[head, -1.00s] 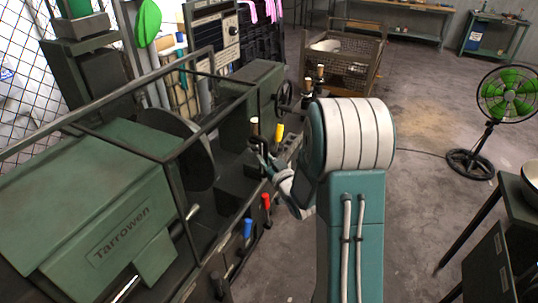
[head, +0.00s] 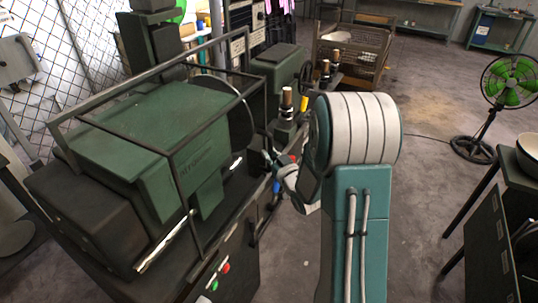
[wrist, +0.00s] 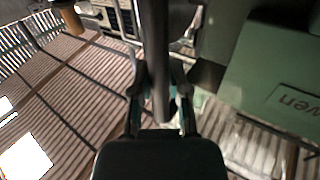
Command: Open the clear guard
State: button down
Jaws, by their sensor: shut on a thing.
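The clear guard (head: 172,170) is a dark bar frame with see-through sides on the green lathe. It stands around the green headstock (head: 150,130), and its right end is beside the round chuck plate (head: 237,115). My gripper (head: 270,163) is at the guard's near right end, partly hidden by my arm. In the wrist view my gripper (wrist: 160,105) is shut on a dark upright bar (wrist: 158,50) of the guard. The headstock's green side (wrist: 270,90) shows at the right there.
A bottle-like post with a brown top (head: 287,100) stands right of the guard by the tailstock (head: 278,65). A wire crate (head: 352,48) is behind. A green fan (head: 508,85) and a dark table (head: 510,180) are at the right. The floor between is clear.

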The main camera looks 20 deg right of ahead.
jog(key=shift+s+a+f, duration=0.1)
jog(key=c, duration=0.6)
grip_release()
jog(key=s, duration=1.1)
jog(key=shift+s+d, duration=0.4)
jog(key=shift+d, duration=0.05)
